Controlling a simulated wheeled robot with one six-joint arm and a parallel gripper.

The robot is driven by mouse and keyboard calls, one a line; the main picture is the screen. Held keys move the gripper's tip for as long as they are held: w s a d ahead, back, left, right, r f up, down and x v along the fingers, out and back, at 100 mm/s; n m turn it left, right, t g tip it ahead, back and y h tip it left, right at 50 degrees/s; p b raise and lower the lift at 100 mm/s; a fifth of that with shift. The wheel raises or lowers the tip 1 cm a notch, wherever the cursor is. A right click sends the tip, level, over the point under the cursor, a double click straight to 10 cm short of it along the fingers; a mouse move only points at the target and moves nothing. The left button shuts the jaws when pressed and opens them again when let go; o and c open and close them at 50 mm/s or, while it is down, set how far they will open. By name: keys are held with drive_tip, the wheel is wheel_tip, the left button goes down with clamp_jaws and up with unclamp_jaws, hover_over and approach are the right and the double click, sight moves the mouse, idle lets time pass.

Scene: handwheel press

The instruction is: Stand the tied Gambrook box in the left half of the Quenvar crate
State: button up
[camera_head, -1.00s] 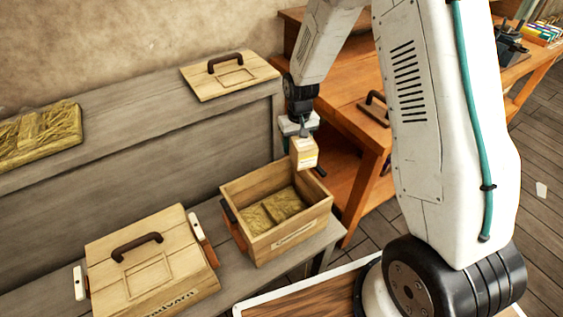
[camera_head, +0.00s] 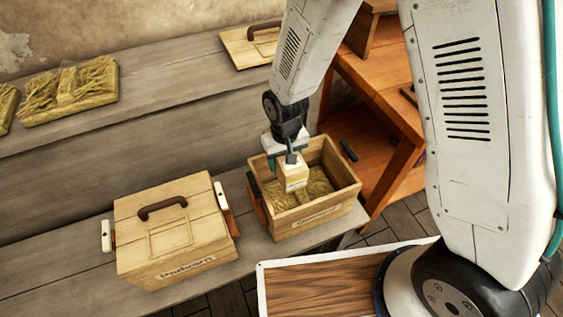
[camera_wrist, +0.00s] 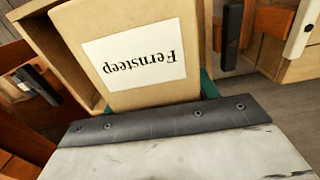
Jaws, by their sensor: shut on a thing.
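My gripper (camera_head: 287,162) is shut on a small tan box (camera_head: 292,176), which it holds upright over the open crate. In the wrist view the box (camera_wrist: 178,85) fills the top middle, and its white label reads "Fernsteep", upside down. I see no tie on its visible faces. The open wooden crate (camera_head: 345,206) stands on the lower bench, with straw padding (camera_head: 318,187) inside. The label on its front is too small to read. The box hangs near the middle of the opening, slightly left; I cannot tell whether it touches the straw.
A lidded crate (camera_head: 195,240), labelled something like "Padvarn", stands left of the open one. A loose lid (camera_head: 245,52) and a straw pad (camera_head: 70,98) lie on the upper ledge. An orange wooden table (camera_head: 385,80) stands behind right.

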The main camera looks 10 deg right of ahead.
drive_tip(key=shift+s+a+f, duration=0.15)
drive_tip(key=shift+s+a, duration=0.25)
drive_tip(key=shift+s, duration=0.15)
drive_tip(key=shift+f, duration=9.35)
drive_tip(key=shift+f, duration=0.1)
drive_tip(key=o, duration=1.1)
drive_tip(key=shift+r, duration=3.95)
wheel_tip(320, 180, up, 14)
hover_over(282, 203)
drive_tip(key=shift+w+f, duration=0.1)
